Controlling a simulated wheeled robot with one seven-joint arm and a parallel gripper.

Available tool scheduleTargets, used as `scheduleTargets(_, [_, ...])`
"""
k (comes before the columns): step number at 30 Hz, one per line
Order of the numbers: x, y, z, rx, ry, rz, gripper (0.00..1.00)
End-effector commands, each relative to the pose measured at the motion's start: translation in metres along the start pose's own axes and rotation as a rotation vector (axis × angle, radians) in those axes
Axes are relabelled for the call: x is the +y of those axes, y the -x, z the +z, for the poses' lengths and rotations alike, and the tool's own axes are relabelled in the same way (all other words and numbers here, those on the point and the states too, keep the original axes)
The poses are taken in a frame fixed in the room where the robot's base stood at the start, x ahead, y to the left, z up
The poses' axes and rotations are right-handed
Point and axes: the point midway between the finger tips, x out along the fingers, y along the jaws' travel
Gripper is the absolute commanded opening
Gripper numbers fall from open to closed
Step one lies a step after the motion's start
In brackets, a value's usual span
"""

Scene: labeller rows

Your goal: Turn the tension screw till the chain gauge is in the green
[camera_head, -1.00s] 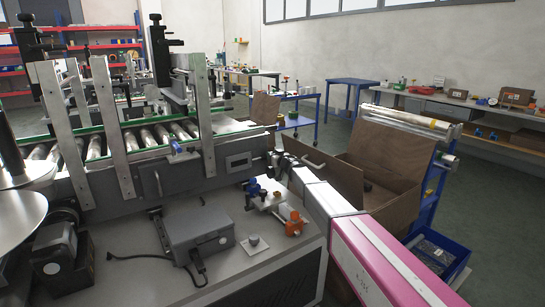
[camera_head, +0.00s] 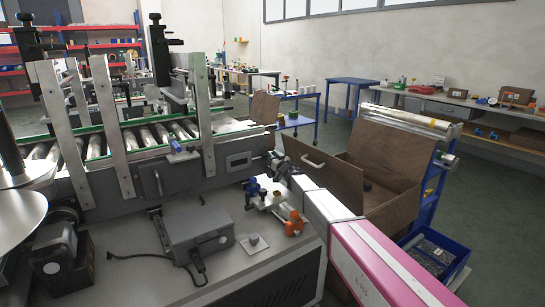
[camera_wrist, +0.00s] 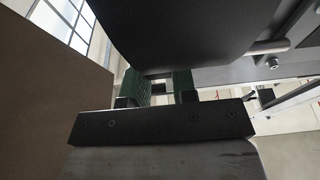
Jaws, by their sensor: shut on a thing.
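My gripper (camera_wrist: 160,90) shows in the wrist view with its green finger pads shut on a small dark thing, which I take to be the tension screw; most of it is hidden. A large dark rounded shape (camera_wrist: 180,30) fills the view just beyond the fingers. In the head view my gripper (camera_head: 279,166) is at the right end of the grey conveyor frame (camera_head: 205,172), where the screw itself cannot be made out. A small framed window (camera_head: 238,160) sits on the frame left of my gripper. I cannot tell whether it is the chain gauge, and no green zone is readable.
Below the frame, a grey box (camera_head: 197,232) with a cable and several small blue and orange fittings (camera_head: 292,220) stand on the bench top. A brown open-topped box (camera_head: 385,170) and a blue bin (camera_head: 440,252) are close to my arm's right. Open floor lies behind.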

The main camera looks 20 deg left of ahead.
Motion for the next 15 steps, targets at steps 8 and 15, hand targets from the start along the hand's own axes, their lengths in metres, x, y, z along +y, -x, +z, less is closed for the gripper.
scheduleTargets(8, [-0.0008, 0.0000, 0.0002, 0.023, 0.001, 0.001, 0.02])
scheduleTargets(15, [-0.0006, 0.0001, 0.0001, 0.022, 0.002, 0.001, 0.36])
